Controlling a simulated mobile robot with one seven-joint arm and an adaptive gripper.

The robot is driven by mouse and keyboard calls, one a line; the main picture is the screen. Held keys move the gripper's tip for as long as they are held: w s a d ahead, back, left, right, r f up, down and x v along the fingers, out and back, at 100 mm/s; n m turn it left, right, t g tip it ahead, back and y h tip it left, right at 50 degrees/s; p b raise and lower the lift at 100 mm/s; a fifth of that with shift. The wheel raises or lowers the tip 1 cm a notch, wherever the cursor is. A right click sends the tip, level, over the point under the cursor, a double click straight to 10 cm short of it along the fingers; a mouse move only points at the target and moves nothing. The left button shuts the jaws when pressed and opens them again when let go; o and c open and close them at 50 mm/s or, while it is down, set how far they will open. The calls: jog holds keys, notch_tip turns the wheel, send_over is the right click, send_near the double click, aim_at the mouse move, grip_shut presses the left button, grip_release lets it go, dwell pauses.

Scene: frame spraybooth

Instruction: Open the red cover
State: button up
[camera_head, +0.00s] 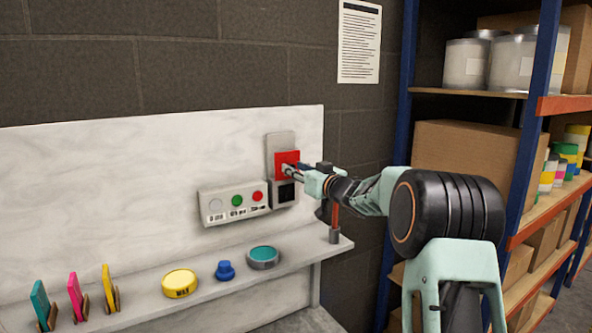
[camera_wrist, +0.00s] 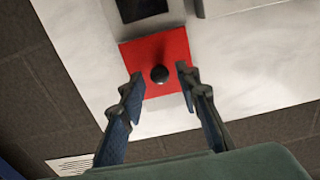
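The red cover (camera_head: 287,157) is a flat red panel on a pale grey plate on the white back panel, just above a dark square box (camera_head: 285,194). In the wrist view the red cover (camera_wrist: 157,49) shows a round dark knob (camera_wrist: 160,73) near its middle. My gripper (camera_head: 287,168) is at the front of the cover, reaching in from the right. In the wrist view my gripper (camera_wrist: 159,76) is open, with one finger on each side of the knob. Gaps show between the knob and both fingers. Contact with the cover cannot be told.
A white control box (camera_head: 233,200) with grey, green and red buttons sits left of the cover. The shelf below holds a yellow tin (camera_head: 180,283), a blue knob-like item (camera_head: 225,270) and a teal-topped tin (camera_head: 263,257). A blue-framed rack (camera_head: 533,100) with boxes stands at right.

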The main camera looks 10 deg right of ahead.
jog(key=shift+s, duration=0.1)
jog(key=v, duration=1.2)
